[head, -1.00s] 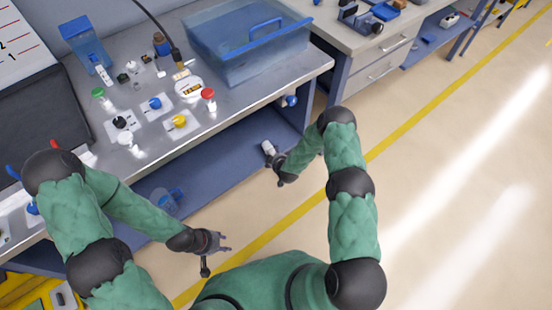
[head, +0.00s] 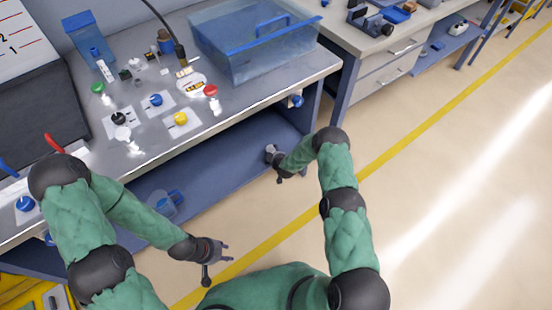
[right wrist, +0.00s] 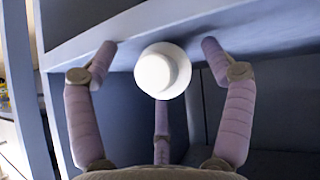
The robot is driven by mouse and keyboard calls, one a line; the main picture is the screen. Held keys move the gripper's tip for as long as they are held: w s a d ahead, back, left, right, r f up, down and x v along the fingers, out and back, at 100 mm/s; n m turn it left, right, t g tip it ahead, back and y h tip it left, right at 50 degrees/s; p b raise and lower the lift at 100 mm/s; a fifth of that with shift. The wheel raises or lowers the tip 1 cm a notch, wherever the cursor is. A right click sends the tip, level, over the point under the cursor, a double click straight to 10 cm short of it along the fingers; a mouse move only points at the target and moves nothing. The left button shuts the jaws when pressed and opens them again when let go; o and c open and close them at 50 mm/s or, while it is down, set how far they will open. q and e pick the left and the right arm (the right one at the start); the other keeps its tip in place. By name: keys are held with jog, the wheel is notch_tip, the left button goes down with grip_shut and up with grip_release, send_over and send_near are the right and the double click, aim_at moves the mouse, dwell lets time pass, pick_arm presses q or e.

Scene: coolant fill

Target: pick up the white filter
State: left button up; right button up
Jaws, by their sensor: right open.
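The white filter (right wrist: 162,70) shows in the right wrist view as a round white piece with a wider rim. It lies between the spread fingertips of my right gripper (right wrist: 160,66), with a gap on both sides. What the filter rests on is not clear. In the head view the right gripper (head: 274,158) is at the front of the blue lower shelf, under the bench, with a small pale patch beside it. My left gripper (head: 218,252) is open and empty in front of the bench, away from the filter.
The blue lower shelf (head: 225,165) runs under the metal bench top (head: 220,120). A clear blue container (head: 165,203) stands on the shelf at left. A large blue tub (head: 250,55) and several caps and bottles are on the bench. The floor at right is clear.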

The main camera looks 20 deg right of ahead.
jog(key=c, duration=1.2)
jog(key=shift+s, duration=0.1)
